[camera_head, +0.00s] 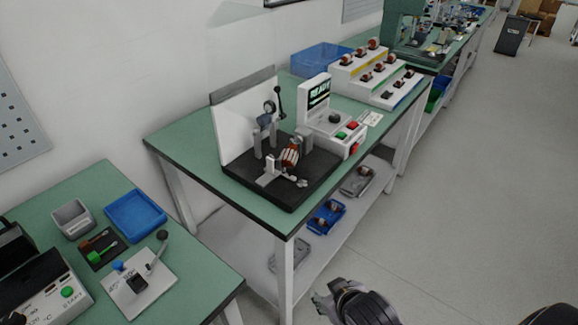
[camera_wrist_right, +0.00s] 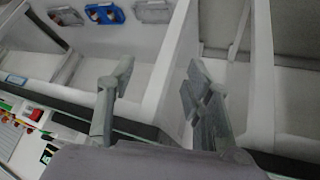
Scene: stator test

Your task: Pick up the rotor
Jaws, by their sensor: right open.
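A copper-red, striped cylindrical part that looks like the rotor (camera_head: 290,156) sits in the test fixture on a black base plate (camera_head: 300,196) on the green bench. Similar small reddish parts (camera_head: 373,44) stand on the stepped white rack (camera_head: 372,74) farther back. My right gripper (camera_head: 323,301) is low at the bottom of the head view, in front of the bench and well apart from these parts. In the right wrist view its two fingers (camera_wrist_right: 158,95) are spread with nothing between them. My left gripper is not in view.
The lower shelf holds a blue tray (camera_head: 327,216) with parts and grey trays (camera_head: 357,181); the blue tray also shows in the wrist view (camera_wrist_right: 104,13). A white control box (camera_head: 330,120) stands beside the fixture. A second green bench (camera_head: 195,285) is at left.

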